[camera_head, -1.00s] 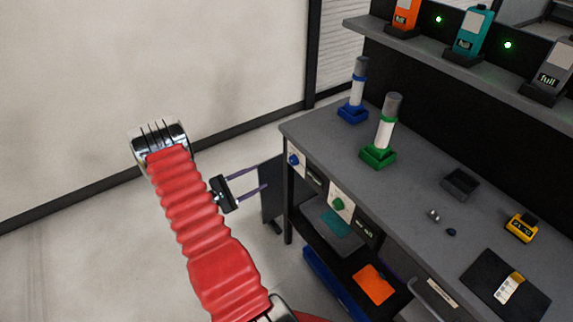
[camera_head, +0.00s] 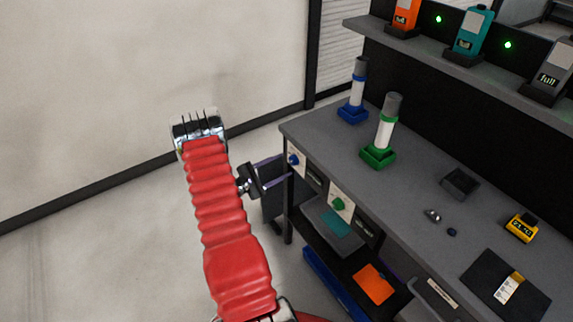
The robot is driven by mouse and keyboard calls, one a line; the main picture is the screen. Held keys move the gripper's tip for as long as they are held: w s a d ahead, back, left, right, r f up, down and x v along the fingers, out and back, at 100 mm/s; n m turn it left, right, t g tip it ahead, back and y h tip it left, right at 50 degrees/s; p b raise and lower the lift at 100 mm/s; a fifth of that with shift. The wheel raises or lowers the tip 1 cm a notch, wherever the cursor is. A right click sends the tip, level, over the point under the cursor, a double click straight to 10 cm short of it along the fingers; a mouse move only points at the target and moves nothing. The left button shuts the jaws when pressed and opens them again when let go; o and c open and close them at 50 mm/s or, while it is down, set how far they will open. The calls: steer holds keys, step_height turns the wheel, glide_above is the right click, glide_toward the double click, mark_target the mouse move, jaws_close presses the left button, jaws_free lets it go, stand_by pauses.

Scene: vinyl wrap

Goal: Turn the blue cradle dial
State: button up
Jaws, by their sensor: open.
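The blue dial (camera_head: 294,159) sits on a white plate on the front edge of the workbench, near its left corner. The blue cradle (camera_head: 352,113) stands on the bench top above it and holds an upright white and grey cylinder with a blue band. My gripper (camera_head: 279,171) points right at the bench front. Its two thin fingers are apart, one above the other, with their tips at or close to the blue dial's plate. I cannot tell whether they touch the dial. Nothing shows between the fingers.
A green dial (camera_head: 339,204) is right of the blue one, below a green cradle (camera_head: 378,156) with a similar cylinder. The bench top (camera_head: 420,170) also bears a small dark tray (camera_head: 460,184) and a yellow device (camera_head: 521,228). Open floor lies left of the bench.

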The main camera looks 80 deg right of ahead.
mark_target(291, 162)
steer(key=shift+x, duration=1.55)
steer(key=shift+c, duration=0.6)
steer(key=c, duration=0.9)
